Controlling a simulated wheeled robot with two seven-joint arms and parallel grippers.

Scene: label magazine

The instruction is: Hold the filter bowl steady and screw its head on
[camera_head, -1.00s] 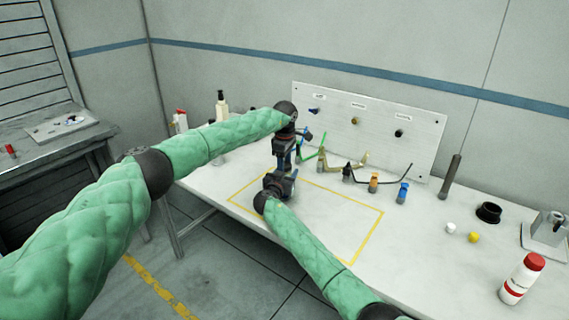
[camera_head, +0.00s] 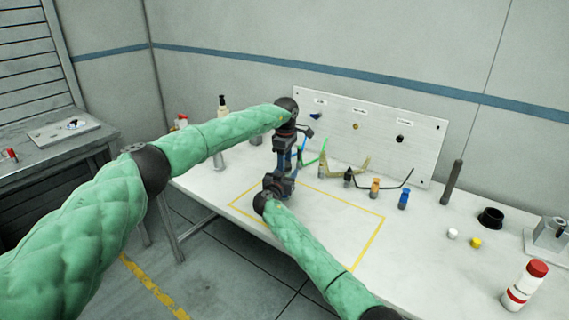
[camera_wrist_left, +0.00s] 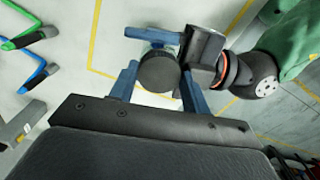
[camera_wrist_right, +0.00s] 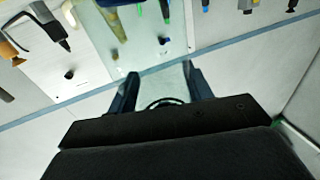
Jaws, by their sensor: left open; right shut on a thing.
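In the left wrist view a dark, round, ridged filter head (camera_wrist_left: 158,74) shows from above, between the two blue fingers of my left gripper (camera_wrist_left: 160,84). The left fingers stand open on either side of it; I cannot tell whether they touch it. My right gripper (camera_wrist_left: 177,45) comes in beside the head, shut on the filter bowl below it. In the right wrist view a pale, clear bowl (camera_wrist_right: 163,83) shows between the right fingers. In the head view my left gripper (camera_head: 288,155) is above my right gripper (camera_head: 281,182); they hide the bowl and head.
A yellow outline (camera_head: 365,240) marks the white table under the grippers. Behind stands a white board (camera_head: 425,150) with several coloured tools before it. A black ring (camera_head: 490,217), small caps and a red-capped bottle (camera_head: 524,285) stand at right.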

